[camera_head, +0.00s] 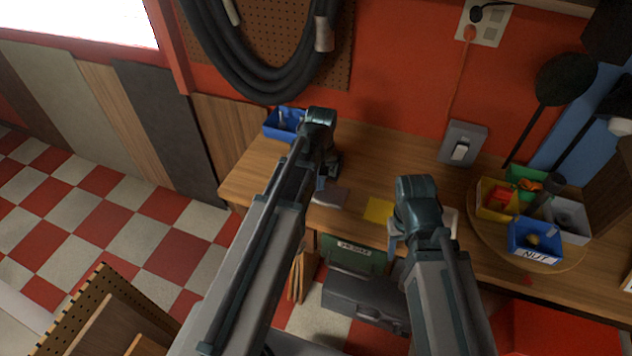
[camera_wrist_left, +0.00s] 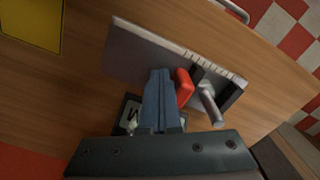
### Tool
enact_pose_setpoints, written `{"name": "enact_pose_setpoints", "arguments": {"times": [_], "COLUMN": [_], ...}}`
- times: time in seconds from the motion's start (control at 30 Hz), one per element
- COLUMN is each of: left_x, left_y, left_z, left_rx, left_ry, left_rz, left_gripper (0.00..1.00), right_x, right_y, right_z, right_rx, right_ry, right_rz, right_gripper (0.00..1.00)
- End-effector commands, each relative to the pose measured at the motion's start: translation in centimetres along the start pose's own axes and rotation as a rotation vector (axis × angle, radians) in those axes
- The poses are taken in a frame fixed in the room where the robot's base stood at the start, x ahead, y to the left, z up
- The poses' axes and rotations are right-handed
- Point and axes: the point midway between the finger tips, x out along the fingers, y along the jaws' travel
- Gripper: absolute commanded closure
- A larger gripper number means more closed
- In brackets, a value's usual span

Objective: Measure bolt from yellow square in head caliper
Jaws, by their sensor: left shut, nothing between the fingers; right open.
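The caliper (camera_wrist_left: 150,52) is a grey plate with scale marks, a red slider part (camera_wrist_left: 184,88) and dark jaws at its right end. A grey metal bolt (camera_wrist_left: 209,102) appears to sit between the jaws. My left gripper (camera_wrist_left: 161,75) is shut and empty over the caliper, its fingertips right beside the red part; I cannot tell if they touch. In the head view my left gripper (camera_head: 321,188) is by the grey caliper plate (camera_head: 334,197). The yellow square (camera_head: 377,209) looks bare and also shows partly in the left wrist view (camera_wrist_left: 32,22). My right gripper (camera_head: 396,243) is open near the table's front edge.
A round tray (camera_head: 482,242) at right holds several coloured bins, one a blue bin (camera_head: 535,240) labelled NUT. Another blue bin (camera_head: 283,124) stands at the back left. A grey switch box (camera_head: 462,143) is by the wall. The middle back of the table is clear.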

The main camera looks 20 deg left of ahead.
Motion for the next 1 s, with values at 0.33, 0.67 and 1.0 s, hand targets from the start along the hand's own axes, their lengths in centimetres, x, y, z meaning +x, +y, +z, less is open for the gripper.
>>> {"name": "enact_pose_setpoints", "arguments": {"times": [0.33, 0.67, 1.0], "left_x": [0.0, 0.0, 0.0], "left_y": [-0.1, -1.0, -2.0], "left_z": [-0.1, -0.6, -1.2], "left_rx": [0.0, -0.002, -0.001], "left_ry": [0.0, 0.0, 0.001], "left_rz": [0.0, 0.0, 0.0], "left_gripper": [1.0, 1.0, 1.0], "right_x": [0.0, 0.0, 0.0], "right_y": [0.0, 0.0, 0.0], "right_z": [0.0, 0.0, 0.0], "right_rx": [0.0, 0.0, 0.0], "right_ry": [0.0, 0.0, 0.0], "right_rz": [0.0, 0.0, 0.0], "right_gripper": [0.5, 0.5, 0.5]}}
